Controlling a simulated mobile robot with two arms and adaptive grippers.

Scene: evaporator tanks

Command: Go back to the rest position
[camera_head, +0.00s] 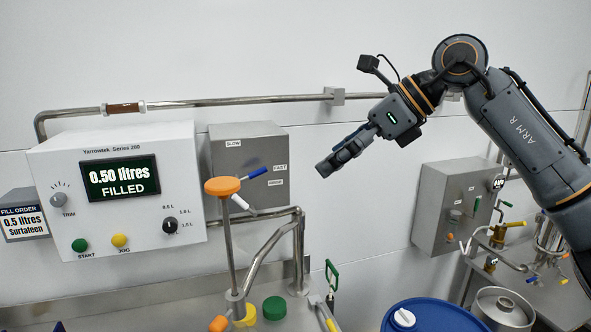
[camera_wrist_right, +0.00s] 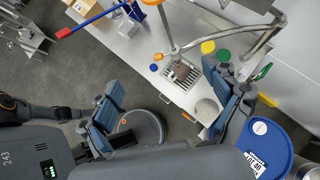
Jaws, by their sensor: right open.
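My right gripper (camera_head: 338,158) is raised in front of the wall in the head view, to the right of the control boxes. Its jaws point down to the left. In the right wrist view its two fingers (camera_wrist_right: 168,108) are spread apart with nothing between them. The gripper touches nothing that I can see. My left gripper does not show in the head view, and I cannot make it out in the right wrist view.
A white filler box (camera_head: 118,215) reads "0.50 litres FILLED". A grey box (camera_head: 250,150) and an orange-topped lever (camera_head: 222,186) stand to its right. Another grey control box (camera_head: 440,200) and a blue drum (camera_head: 432,316) are at right. Open space surrounds the gripper.

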